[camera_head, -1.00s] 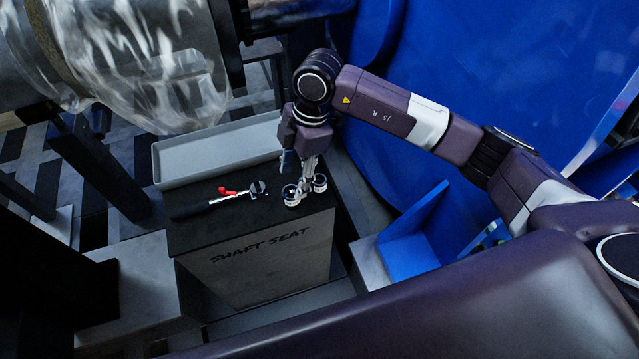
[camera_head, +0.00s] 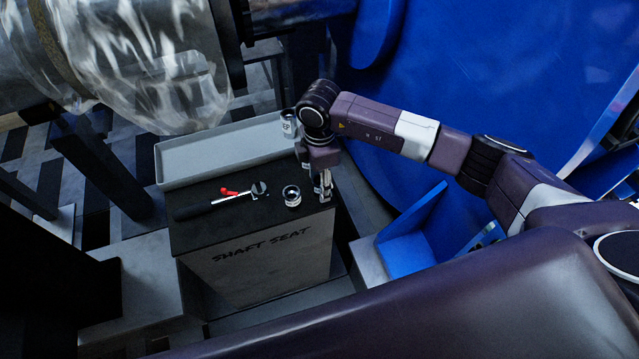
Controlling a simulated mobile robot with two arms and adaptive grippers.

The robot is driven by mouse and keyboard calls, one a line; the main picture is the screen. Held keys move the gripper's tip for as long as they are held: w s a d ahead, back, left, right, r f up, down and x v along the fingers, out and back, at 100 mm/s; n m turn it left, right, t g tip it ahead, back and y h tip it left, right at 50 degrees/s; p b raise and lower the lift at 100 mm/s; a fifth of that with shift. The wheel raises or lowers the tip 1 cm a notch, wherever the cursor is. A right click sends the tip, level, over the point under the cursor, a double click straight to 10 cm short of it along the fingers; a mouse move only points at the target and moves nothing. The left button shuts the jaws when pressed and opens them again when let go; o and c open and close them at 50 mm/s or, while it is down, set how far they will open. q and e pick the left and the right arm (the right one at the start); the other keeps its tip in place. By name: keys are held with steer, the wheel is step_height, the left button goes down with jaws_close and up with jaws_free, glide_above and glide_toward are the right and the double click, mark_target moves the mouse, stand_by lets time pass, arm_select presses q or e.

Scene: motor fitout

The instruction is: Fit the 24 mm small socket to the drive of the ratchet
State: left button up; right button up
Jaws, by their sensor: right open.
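The ratchet (camera_head: 222,203) lies on the dark top of the block marked SHAFT SEAT, with its black handle to the left and its round head to the right. A short silver socket (camera_head: 292,197) stands just right of the ratchet head, apart from it, with its round opening up. I cannot read a size on it. My right gripper (camera_head: 325,192) points down at the right end of the top, to the right of this socket, and is open. Its fingers cover the place where a second socket stood, which I cannot make out clearly. My left gripper is not in view.
A long grey tray (camera_head: 225,150) lies behind the block. A taller silver cylinder with dark lettering (camera_head: 289,124) stands by its right end, partly beside my wrist. A blue bracket (camera_head: 410,245) stands to the right. A large shaft hangs over the back left.

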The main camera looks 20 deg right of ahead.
jaws_close()
steer(key=shift+r, duration=0.15)
